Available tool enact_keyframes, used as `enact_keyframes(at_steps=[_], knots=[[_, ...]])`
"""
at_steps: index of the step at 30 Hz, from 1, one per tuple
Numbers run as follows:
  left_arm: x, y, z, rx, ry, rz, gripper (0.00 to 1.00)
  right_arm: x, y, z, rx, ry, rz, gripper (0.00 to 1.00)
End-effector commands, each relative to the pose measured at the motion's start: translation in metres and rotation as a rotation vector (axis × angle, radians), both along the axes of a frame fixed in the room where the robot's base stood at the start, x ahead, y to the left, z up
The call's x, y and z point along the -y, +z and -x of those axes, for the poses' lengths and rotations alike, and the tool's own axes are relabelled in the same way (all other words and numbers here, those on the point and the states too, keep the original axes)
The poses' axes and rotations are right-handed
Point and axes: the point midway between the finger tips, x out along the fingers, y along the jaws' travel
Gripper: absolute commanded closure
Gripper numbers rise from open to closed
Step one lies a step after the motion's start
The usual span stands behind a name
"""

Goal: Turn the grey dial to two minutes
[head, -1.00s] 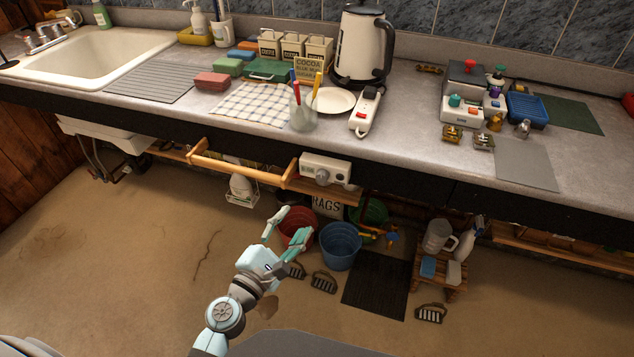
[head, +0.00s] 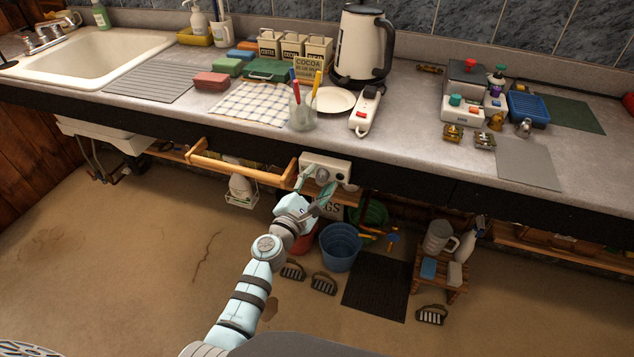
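The grey dial (head: 322,175) is on the front of a pale control box (head: 327,161) under the counter's front edge. My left gripper (head: 318,183) is right in front of the box, its two fingers spread, one to the left of the dial and one at its lower right. The fingers partly cover the box front. I cannot tell whether they touch the dial, and its markings are too small to read. My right gripper is not in view.
A wooden rail (head: 240,174) sticks out left of the box. Below are a blue bucket (head: 341,246), a red bucket mostly hidden by my arm, and a small wooden stool (head: 440,273). The counter above holds a kettle (head: 362,45) and a power strip (head: 365,109).

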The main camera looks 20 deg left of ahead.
Motion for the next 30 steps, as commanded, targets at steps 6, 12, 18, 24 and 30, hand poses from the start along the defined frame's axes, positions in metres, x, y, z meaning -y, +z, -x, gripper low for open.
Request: enact_keyframes(at_steps=[6,12,18,24,30], knots=[[-0.0004,0.0000,0.0003,0.000,0.000,0.000,0.87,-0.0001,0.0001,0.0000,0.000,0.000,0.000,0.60],[-0.0003,-0.0001,0.0005,0.000,0.000,-0.002,1.00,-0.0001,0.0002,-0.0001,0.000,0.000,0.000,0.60],[-0.0003,0.0001,0.0007,0.002,0.000,-0.032,1.00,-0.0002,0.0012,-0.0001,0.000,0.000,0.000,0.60],[-0.0002,0.0008,0.0007,0.007,-0.001,-0.122,1.00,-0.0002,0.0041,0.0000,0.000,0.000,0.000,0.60],[-0.0001,0.0016,0.0007,0.016,-0.001,-0.275,1.00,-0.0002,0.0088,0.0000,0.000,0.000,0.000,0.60]])
